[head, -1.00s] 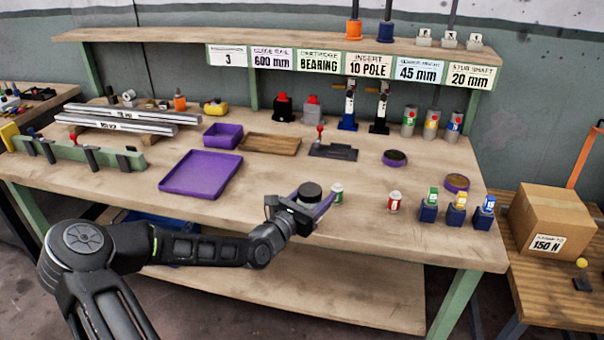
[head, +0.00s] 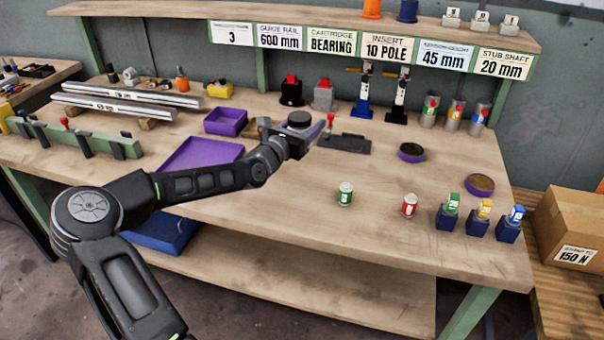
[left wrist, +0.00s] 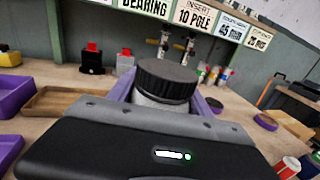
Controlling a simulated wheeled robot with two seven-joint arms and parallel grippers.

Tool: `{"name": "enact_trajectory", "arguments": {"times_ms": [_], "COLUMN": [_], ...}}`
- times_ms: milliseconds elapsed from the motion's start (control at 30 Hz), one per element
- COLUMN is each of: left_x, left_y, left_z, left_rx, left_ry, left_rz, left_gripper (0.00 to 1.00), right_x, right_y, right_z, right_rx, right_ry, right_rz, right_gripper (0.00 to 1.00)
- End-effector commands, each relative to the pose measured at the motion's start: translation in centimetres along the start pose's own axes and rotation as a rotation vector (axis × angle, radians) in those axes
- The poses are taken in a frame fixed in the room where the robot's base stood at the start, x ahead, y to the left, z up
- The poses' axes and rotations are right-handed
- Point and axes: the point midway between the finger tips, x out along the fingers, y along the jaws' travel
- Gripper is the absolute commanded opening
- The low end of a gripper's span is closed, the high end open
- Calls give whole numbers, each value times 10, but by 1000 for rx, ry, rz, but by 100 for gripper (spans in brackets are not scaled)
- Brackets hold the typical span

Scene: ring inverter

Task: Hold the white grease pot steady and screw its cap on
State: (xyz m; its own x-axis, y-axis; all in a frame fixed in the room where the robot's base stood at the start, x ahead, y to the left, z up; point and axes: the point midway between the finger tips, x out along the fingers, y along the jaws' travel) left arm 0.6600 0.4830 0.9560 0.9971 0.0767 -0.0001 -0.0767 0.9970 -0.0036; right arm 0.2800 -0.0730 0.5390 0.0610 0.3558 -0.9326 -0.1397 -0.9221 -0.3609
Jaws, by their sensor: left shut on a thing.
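The white grease pot (left wrist: 152,102) is between the purple fingers of my left gripper (head: 312,134), which is shut on it. Its black ribbed cap (left wrist: 167,80) sits on top of the pot, roughly level. The cap also shows in the head view (head: 299,118), above the gripper. The gripper hides most of the pot's body, and how far the cap is threaded cannot be told. The left gripper is over the middle of the workbench (head: 290,215). My right gripper is not in view.
A dark fixture (head: 345,144) with a red knob stands just beyond the gripper. A purple tray (head: 185,160) lies to the left. A green-labelled can (head: 345,194), a red can (head: 409,205) and blue holders (head: 447,219) stand front right. The bench's front middle is clear.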

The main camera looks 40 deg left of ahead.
Motion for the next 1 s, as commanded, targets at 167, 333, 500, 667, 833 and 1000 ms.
{"name": "enact_trajectory", "arguments": {"times_ms": [167, 333, 500, 667, 833, 1000], "left_x": [0, 0, 0, 0, 0, 0], "left_y": [-1, -1, -2, -2, -1, 0], "left_z": [0, -1, -20, -48, -62, -62], "left_rx": [1, 1, -1, -2, 0, 1], "left_ry": [-2, -2, 0, -1, -3, -3], "left_rz": [-3, -3, -4, -3, -2, -2], "left_gripper": [0, 0, 0, 0, 0, 0], "right_x": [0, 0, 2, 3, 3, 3], "right_y": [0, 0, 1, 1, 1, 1], "right_z": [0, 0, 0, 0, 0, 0], "right_rx": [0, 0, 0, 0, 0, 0], "right_ry": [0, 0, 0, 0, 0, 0], "right_rz": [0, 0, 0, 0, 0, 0], "right_gripper": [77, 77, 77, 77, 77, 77]}}
